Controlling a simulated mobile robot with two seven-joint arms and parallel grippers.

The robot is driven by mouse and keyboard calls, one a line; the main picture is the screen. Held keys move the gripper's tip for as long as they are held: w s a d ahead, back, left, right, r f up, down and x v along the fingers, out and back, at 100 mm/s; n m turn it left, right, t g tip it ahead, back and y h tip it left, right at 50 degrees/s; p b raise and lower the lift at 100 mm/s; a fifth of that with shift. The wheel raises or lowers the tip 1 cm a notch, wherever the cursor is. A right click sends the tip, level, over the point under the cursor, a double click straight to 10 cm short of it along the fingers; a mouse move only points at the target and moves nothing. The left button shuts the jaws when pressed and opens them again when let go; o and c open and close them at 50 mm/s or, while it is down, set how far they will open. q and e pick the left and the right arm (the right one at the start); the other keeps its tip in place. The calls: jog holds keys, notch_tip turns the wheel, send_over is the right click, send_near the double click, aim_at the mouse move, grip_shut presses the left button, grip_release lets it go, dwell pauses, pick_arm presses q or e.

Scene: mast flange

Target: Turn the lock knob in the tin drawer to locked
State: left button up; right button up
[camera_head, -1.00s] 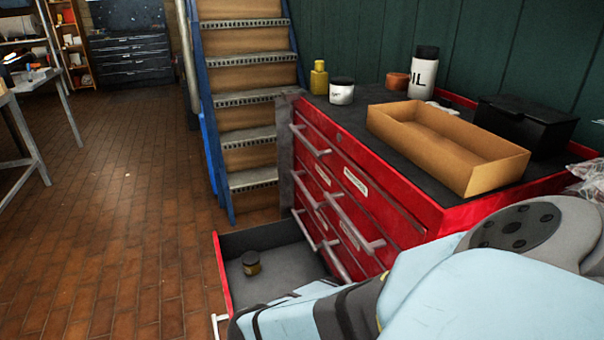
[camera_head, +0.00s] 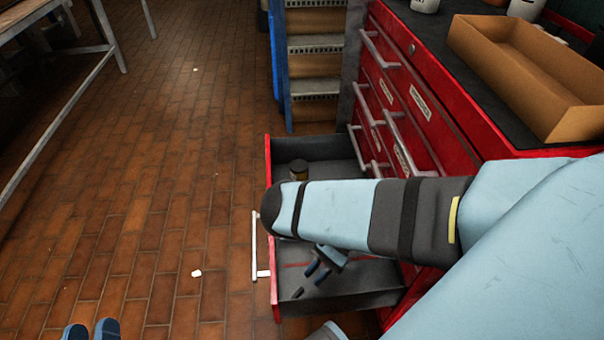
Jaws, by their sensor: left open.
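The red tool chest (camera_head: 450,140) has closed drawers with bar handles and a round lock (camera_head: 411,49). A cardboard tray (camera_head: 530,75) is on its black top. Blue-sided stairs (camera_head: 314,65) stand behind.

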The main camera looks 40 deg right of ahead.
aim_at(302, 289)
jog(key=b+x, duration=0.1)
jog(key=x, duration=0.4)
jog(key=shift+a+f, duration=0.1)
jog(key=shift+f, duration=0.05)
pick_arm(q)
jog(key=shift+s+d+r+t+h, duration=0.1)
jog(key=shift+d+r+t+h, duration=0.2)
jog(key=shift+r, duration=0.35)
jog(key=shift+s+d+r+t+h, duration=0.1)
jog(key=shift+d+r+t+h, duration=0.1)
jog(key=shift+r+t, duration=0.3)
pick_arm(e)
jog(key=shift+s+a, duration=0.1)
jog(key=shift+a, duration=0.2)
pick_arm(q)
jog(key=shift+r, duration=0.15)
pick_arm(e)
jog(key=shift+c, duration=0.4)
